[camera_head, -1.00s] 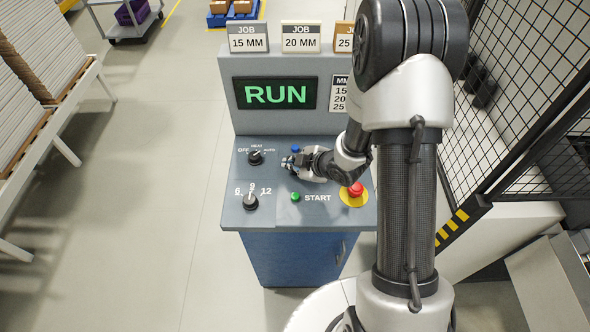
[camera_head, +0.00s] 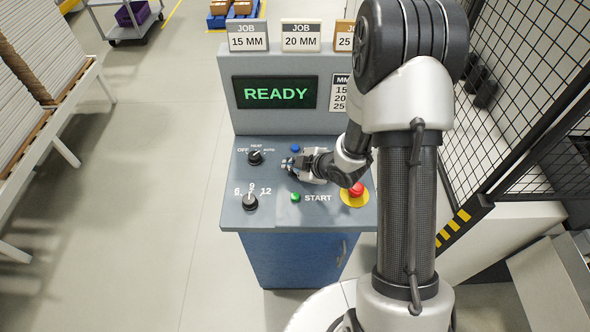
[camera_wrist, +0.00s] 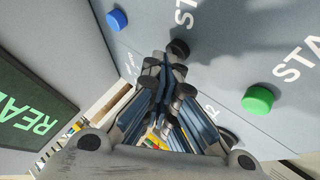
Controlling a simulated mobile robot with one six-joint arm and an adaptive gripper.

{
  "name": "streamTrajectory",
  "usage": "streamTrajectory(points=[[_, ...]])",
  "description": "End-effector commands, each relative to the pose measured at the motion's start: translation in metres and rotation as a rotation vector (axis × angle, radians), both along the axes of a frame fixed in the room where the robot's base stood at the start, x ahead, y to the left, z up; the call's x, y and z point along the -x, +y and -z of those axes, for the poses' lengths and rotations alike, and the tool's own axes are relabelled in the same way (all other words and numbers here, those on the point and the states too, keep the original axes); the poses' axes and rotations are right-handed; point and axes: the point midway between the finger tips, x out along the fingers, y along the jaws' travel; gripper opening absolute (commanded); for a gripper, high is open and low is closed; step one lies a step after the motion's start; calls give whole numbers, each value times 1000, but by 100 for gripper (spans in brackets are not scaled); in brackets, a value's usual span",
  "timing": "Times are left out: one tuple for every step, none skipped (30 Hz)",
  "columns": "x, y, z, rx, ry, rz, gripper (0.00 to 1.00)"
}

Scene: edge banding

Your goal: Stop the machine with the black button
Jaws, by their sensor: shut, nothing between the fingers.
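My gripper (camera_head: 290,164) is shut and empty, low over the control panel (camera_head: 232,208). In the wrist view my fingertips (camera_wrist: 163,65) are right at the black button (camera_wrist: 179,48), a small dark round cap beside partly seen lettering. I cannot tell whether they touch it. In the head view my gripper hides the black button. The display (camera_head: 275,93) reads READY in green; part of it shows in the wrist view (camera_wrist: 30,115).
A blue button (camera_head: 295,148) is behind my gripper, and a green START button (camera_head: 295,197) is in front. A red emergency stop (camera_head: 356,189) on yellow is at the right. Two black knobs (camera_head: 250,202) (camera_head: 255,157) are at the left. A mesh fence (camera_head: 520,100) stands right.

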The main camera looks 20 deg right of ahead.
Motion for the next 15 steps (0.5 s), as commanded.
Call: streamTrajectory(points=[[0, 0, 2, 1, 1, 0, 0], [0, 0, 1, 1, 1, 0, 0], [0, 0, 1, 0, 2, 1, 0], [0, 0, 1, 0, 2, 1, 0], [0, 0, 1, 0, 2, 1, 0], [0, 0, 1, 0, 2, 1, 0], [0, 0, 1, 0, 2, 1, 0], [0, 0, 1, 0, 2, 1, 0], [1, 0, 1, 0, 2, 1, 0], [0, 0, 0, 0, 2, 1, 0], [0, 0, 0, 0, 2, 1, 0], [0, 0, -2, 0, 2, 1, 0], [0, 0, -3, 1, 1, 0, 0], [0, 0, -5, 1, 1, 0, 0], [0, 0, -7, 1, 1, 0, 0]])
